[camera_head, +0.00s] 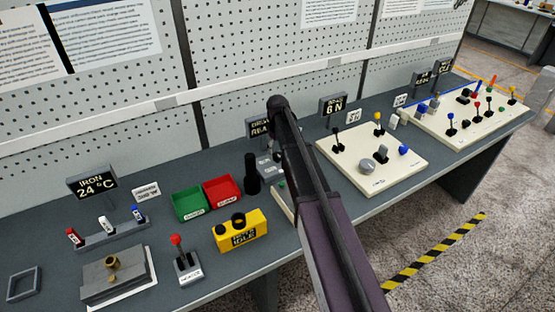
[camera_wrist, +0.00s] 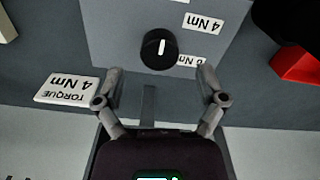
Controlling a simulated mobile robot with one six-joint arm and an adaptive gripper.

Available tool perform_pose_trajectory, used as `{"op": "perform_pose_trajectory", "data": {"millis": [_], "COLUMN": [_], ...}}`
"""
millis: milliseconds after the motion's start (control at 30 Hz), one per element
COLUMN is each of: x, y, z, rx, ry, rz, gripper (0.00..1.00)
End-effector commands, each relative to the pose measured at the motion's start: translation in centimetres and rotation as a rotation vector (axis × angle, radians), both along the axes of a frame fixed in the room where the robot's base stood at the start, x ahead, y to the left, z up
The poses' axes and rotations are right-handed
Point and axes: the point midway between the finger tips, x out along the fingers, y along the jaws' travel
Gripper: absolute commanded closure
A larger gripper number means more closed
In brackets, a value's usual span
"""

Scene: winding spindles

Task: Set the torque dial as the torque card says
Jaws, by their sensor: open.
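The torque dial (camera_wrist: 158,50) is a round black knob with a white line, on a grey plate (camera_wrist: 115,30) in the wrist view. Its line stands nearly vertical in the picture. A label reading 4 Nm (camera_wrist: 203,23) is to its upper right. Another label (camera_wrist: 194,60), seemingly 6 Nm, is at its lower right, partly covered. The torque card (camera_wrist: 67,88) lies upside down in view at left and reads TORQUE 4 Nm. My gripper (camera_wrist: 160,73) is open and empty, its fingertips below the dial in the picture, apart from it. In the head view my arm hides the dial.
A red bin (camera_wrist: 300,65) and a dark object (camera_wrist: 295,20) are at the wrist view's right. In the head view, a black cylinder (camera_head: 252,174), a yellow box (camera_head: 240,230) and a green bin (camera_head: 190,204) stand left of my arm; a cream panel (camera_head: 370,160) with levers is right.

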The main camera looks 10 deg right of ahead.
Motion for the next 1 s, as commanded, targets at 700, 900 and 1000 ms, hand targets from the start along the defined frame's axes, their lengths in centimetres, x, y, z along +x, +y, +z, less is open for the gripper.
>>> {"op": "perform_pose_trajectory", "data": {"millis": [700,900,1000], "x": [0.0,0.0,0.0], "y": [0.0,0.0,0.0], "z": [-3.5,-3.5,-3.5], "rx": [0.000,0.000,0.000], "ry": [0.000,0.000,0.000], "rz": [0.000,0.000,0.000], "gripper": [0.10,0.10,0.25]}}
